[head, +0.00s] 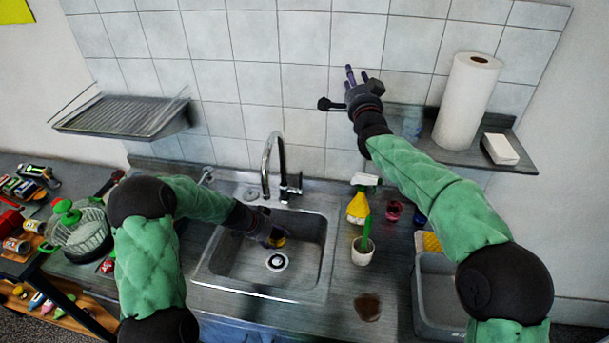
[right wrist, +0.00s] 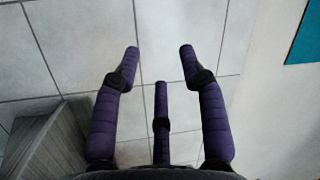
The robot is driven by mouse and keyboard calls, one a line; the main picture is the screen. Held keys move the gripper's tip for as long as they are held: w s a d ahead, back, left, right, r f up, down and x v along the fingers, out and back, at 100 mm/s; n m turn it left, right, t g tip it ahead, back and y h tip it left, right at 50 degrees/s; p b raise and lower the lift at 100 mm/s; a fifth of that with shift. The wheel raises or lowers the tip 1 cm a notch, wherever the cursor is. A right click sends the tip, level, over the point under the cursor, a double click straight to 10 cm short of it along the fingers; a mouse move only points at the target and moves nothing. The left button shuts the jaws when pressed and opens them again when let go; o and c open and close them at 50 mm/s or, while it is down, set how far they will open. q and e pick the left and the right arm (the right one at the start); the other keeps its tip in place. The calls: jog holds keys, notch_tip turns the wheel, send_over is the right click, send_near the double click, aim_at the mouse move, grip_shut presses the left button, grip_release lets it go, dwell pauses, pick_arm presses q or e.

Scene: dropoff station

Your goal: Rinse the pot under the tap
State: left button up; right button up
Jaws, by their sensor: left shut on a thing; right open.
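A chrome tap (head: 273,155) arches over the grey sink basin (head: 310,258). My left gripper (head: 270,233) is down inside the basin, below and close to the tap's spout, shut on a small, partly hidden thing with a yellowish side (head: 279,241). Whether this is the pot I cannot tell for sure. No water stream is visible from the tap. My right gripper (head: 359,82) is raised in front of the tiled wall, open and empty.
A yellow spray bottle (head: 358,208) and a white cup with a green brush (head: 362,252) stand right of the basin. Paper towel (head: 468,100) stands on the right shelf (head: 445,153). A drying rack (head: 125,117) hangs left.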

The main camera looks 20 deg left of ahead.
jog(key=a+f+n+g+y, duration=0.15)
jog(key=f+n, duration=0.25)
jog(key=f, duration=0.6)
jog(key=a+f+n, duration=0.2)
jog(key=f+n, duration=0.1)
jog(key=f, duration=0.7)
jog(key=n+g+y, duration=0.2)
jog(key=n+g, duration=0.2)
jog(key=n, duration=0.3)
send_near(300, 183)
notch_tip(300, 183, up, 3)
jog(key=d, duration=0.2)
jog(key=shift+r+x, duration=0.15)
jog(key=shift+x, duration=2.8)
jog(key=shift+r+x, duration=0.15)
jog(key=shift+x, duration=2.8)
jog(key=shift+a, duration=0.1)
grip_shut()
